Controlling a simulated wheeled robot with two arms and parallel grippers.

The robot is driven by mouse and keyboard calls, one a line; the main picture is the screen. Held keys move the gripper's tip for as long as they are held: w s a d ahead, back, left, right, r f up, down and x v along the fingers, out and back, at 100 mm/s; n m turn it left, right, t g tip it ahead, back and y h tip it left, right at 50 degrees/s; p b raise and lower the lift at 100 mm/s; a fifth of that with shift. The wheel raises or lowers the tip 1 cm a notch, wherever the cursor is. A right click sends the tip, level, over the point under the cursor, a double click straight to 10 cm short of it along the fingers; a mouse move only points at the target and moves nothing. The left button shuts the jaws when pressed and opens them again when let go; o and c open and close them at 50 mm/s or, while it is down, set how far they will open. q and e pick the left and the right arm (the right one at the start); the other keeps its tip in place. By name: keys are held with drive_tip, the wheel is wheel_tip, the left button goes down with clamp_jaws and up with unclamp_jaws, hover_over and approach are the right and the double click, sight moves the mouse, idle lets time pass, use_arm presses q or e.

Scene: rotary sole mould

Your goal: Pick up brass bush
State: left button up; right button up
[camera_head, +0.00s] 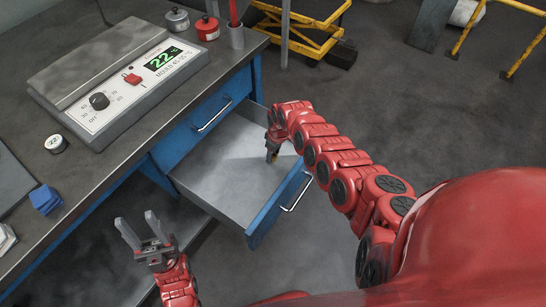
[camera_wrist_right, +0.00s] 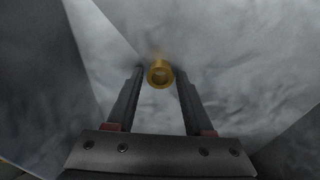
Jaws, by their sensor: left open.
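The brass bush (camera_wrist_right: 160,74) is a small gold-coloured ring in the right wrist view, seen end-on with a dark bore. It lies in the open grey drawer (camera_head: 215,165), on its floor. In the head view only a small yellowish spot shows by the right fingertips. My right gripper (camera_head: 271,155) reaches down into the drawer. In the right wrist view its two fingers (camera_wrist_right: 160,85) stand apart, one on each side of the bush, with a narrow gap to it. My left gripper (camera_head: 137,219) is open and empty, in front of the bench and left of the drawer.
The drawer's blue front (camera_head: 278,210) and side walls surround the right gripper. On the bench stand a control box (camera_head: 118,80) with a display, small pots (camera_head: 207,28), a round tin (camera_head: 56,144) and blue pads (camera_head: 45,199). Yellow frames stand on the floor behind.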

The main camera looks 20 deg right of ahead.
clamp_jaws()
drive_tip(key=shift+r, duration=0.1)
